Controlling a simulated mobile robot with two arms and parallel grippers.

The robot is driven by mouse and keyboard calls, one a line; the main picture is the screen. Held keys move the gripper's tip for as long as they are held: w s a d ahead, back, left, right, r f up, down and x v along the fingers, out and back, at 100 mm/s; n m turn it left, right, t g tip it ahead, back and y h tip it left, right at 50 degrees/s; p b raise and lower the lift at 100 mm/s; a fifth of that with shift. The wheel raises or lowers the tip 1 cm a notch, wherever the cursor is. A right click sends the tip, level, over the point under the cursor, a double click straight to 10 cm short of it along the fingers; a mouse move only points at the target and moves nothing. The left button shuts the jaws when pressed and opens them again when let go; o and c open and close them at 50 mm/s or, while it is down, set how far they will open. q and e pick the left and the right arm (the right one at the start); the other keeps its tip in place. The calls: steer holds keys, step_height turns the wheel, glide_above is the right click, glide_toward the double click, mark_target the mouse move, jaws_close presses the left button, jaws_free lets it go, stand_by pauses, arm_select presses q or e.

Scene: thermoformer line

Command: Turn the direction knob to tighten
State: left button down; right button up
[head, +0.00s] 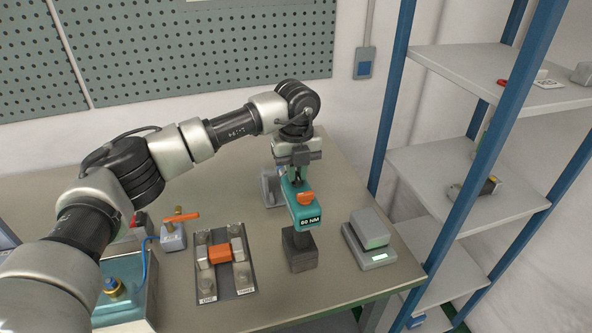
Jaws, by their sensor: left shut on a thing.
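A teal tool (299,207) with a "60 NM"-like label is in the middle of the head view. An orange knob (305,198) sits on its face, which I take to be the direction knob; its setting is too small to read. My left gripper (297,177) reaches down from above and is shut on the upper end of the tool, just above the orange knob. The tool's lower end is over a dark block (303,259); I cannot tell whether it rests in it. My right gripper is not in view.
A grey bracket (268,188) stands behind the tool. A dark plate (244,282) with an orange block (220,254) lies to the left. A grey device with a lit display (380,257) is at right. A blue-framed shelf (455,67) stands beyond the table's right edge.

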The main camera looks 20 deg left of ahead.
arm_select(q)
steer(key=m+b, duration=0.2)
steer(key=m, duration=0.1)
steer(key=shift+w+d+f, duration=0.1)
steer(key=shift+d+f, duration=0.05)
steer(key=m+b, duration=0.2)
steer(key=m, duration=0.1)
steer(key=shift+d, duration=0.1)
steer(key=shift+d+r+m, duration=0.1)
steer(key=shift+r+m, duration=0.1)
steer(key=shift+m, duration=0.5)
steer(key=shift+b, duration=0.3)
steer(key=c, duration=1.2)
jaws_free()
steer(key=shift+o, duration=0.2)
step_height(320, 180, up, 11)
steer(key=b, duration=0.2)
